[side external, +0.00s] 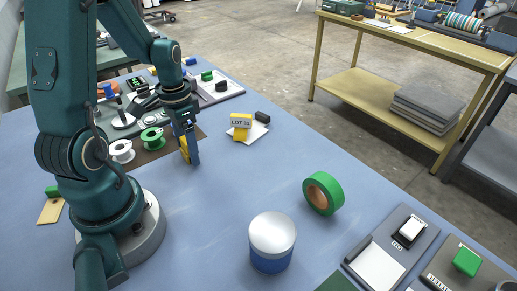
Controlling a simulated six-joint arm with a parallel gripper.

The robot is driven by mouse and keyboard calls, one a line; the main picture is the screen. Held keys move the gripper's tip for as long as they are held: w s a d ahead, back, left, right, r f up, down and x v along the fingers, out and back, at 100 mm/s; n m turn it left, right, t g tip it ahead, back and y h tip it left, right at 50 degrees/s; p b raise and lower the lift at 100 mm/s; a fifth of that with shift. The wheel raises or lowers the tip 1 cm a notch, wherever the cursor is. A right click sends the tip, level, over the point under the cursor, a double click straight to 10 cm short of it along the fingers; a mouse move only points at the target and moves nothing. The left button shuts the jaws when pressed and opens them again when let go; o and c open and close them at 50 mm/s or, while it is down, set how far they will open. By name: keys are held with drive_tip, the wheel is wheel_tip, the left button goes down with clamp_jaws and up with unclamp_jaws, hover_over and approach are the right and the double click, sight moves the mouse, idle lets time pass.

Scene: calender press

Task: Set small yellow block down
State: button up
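My gripper (188,153) points down over the blue table (225,200), left of the picture's middle. A small yellow piece (184,146) shows between its fingers, and most of it is hidden by the near finger. The fingers look shut on this yellow block. Its bottom is low, close to the tabletop; I cannot tell whether it touches.
White (121,151) and green (152,138) spools sit on a brown mat left of my gripper. A black block (262,117) lies behind the label. Green tape (323,193) and a white-and-blue can (271,242) stand nearer. The table between is clear.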

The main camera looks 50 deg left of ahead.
drive_tip(key=shift+r, duration=0.15)
wheel_tip(320, 180, up, 12)
drive_tip(key=s+d+r+t, duration=0.1)
drive_tip(key=d+t, duration=0.1)
drive_tip(key=d, duration=0.5)
drive_tip(key=s+d+r+t, duration=0.1)
drive_tip(key=d+t, duration=0.2)
drive_tip(key=d, duration=0.5)
drive_tip(key=shift+s+r+t, duration=0.3)
drive_tip(key=shift+s, duration=0.05)
idle(0.6)
